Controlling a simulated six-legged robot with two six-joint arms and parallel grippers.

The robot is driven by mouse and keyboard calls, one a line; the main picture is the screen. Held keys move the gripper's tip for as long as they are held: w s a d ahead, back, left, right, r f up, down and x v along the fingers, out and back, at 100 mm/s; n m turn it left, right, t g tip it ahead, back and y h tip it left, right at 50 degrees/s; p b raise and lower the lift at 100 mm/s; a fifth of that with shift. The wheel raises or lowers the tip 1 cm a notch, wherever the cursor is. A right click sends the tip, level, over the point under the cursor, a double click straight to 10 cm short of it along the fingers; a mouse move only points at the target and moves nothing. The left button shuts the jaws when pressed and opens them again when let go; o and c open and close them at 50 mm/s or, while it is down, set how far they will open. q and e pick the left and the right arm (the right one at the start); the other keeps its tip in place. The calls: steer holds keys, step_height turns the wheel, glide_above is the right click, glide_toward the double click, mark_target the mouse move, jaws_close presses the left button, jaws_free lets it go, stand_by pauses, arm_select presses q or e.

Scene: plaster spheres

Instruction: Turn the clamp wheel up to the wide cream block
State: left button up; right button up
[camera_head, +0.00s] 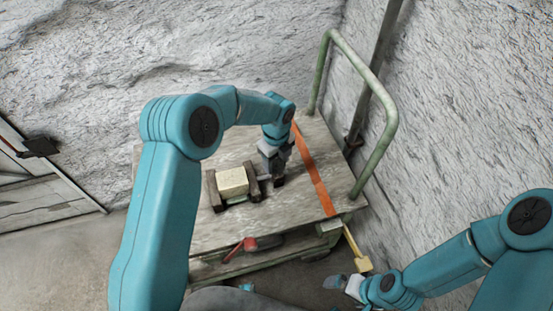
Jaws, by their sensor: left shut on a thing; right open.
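The wide cream block (232,181) sits on the wooden cart top between the two dark brown jaws of a clamp (252,184). Any gap between jaws and block is too small to judge. My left gripper (276,175) reaches down just right of the clamp, at the end of its screw side. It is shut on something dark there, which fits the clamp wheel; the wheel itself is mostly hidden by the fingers. My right gripper (343,284) is open and empty at the lower right, beyond the cart's front edge.
The cart's wooden top (210,231) has free room around the clamp. An orange strap (313,170) crosses it to the right. A green rail (388,128) stands at the right end. A red handle (240,248) and a yellow-ended lever (356,250) stick out in front. Rough white walls stand behind.

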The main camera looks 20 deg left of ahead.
mark_target(276, 161)
stand_by(0.8)
arm_select(q)
steer(key=o, duration=1)
step_height(276, 161, up, 16)
steer(key=shift+r+p, duration=0.2)
steer(key=shift+p, duration=0.25)
